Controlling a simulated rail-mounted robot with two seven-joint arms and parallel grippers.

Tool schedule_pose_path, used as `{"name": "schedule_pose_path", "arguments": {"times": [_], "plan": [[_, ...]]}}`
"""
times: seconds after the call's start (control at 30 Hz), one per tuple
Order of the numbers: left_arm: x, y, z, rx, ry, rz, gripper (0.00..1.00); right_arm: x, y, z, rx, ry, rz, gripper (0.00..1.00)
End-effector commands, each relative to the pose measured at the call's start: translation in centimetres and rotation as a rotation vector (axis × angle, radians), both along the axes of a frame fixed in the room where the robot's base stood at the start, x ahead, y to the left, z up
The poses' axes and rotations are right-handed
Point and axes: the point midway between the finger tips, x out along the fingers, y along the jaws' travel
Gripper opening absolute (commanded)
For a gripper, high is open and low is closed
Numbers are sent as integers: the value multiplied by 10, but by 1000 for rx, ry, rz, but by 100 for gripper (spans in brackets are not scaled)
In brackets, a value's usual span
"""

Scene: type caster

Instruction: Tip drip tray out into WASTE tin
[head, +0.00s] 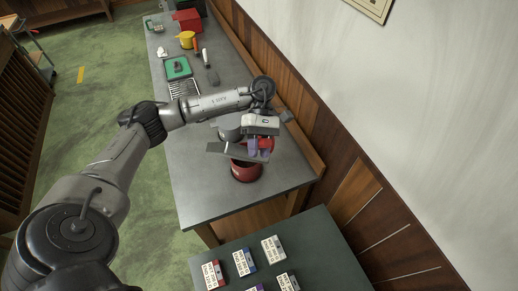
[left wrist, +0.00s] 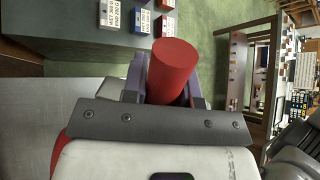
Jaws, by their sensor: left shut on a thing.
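My left gripper (head: 260,148) is over the near end of the grey bench. Its purple fingers are shut on a red round handle, which shows as a red cylinder (left wrist: 174,70) in the left wrist view. A flat grey piece (head: 222,150), apparently the drip tray, sticks out to the left beside the fingers and looks tilted. Its inside and contents cannot be seen. A round red tin (head: 245,171), likely the WASTE tin, stands on the bench just below the gripper. Its top is partly hidden and no label can be read. My right gripper is not in view.
A dark green table (head: 320,252) with several labelled boxes (head: 244,262) stands nearer. Farther along the bench (head: 200,200) are a black grille (head: 184,88), a green mat (head: 172,66), a yellow container (head: 187,39) and a red box (head: 187,20). A wall borders the right.

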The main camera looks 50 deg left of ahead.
Motion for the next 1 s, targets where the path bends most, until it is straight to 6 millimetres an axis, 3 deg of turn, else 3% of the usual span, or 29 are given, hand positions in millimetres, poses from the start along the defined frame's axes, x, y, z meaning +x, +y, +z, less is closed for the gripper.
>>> {"name": "schedule_pose_path", "arguments": {"times": [1.0], "plan": [[14,12,10,-55,69,1,0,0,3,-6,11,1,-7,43]]}}
